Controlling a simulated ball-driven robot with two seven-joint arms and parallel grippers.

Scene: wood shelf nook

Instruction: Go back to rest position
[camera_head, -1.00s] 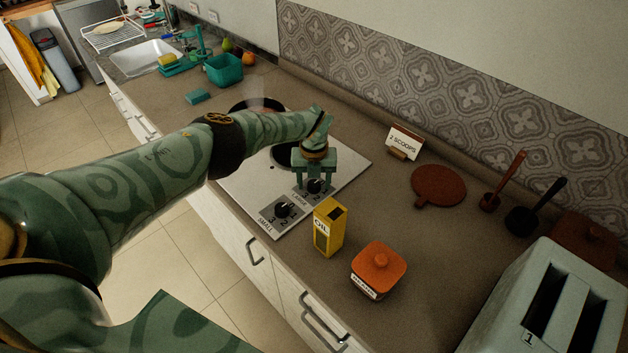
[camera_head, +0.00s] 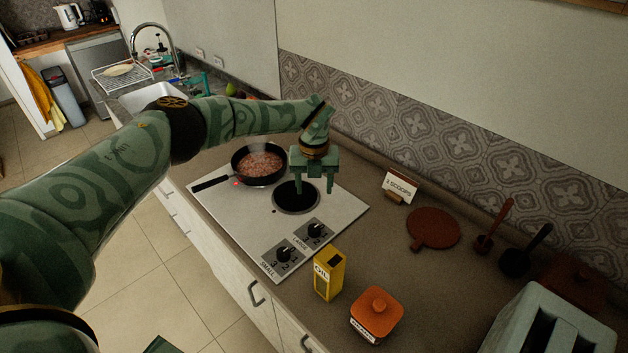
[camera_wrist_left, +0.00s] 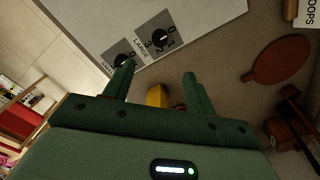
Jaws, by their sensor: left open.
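My left gripper (camera_head: 314,188) is open and empty. It hangs fingers-down above the back right part of the white stove top (camera_head: 235,222), near the bare dark burner (camera_head: 297,197). In the left wrist view its two fingers (camera_wrist_left: 157,88) are spread apart with nothing held between them. The stove knobs, small (camera_head: 284,254) and large (camera_head: 315,230), are clear of the fingers. A black pan (camera_head: 259,181) with reddish-brown food (camera_head: 260,165) stands on the other burner, steaming, with a small red light beside it. My right gripper is not in view.
A yellow oil box (camera_head: 328,276) and an orange-lidded jar (camera_head: 376,314) stand at the counter front. A sign card (camera_head: 400,186), a round reddish board (camera_head: 433,229), two scoops and a toaster (camera_head: 548,325) are to the right. A tiled wall (camera_head: 430,135) runs behind.

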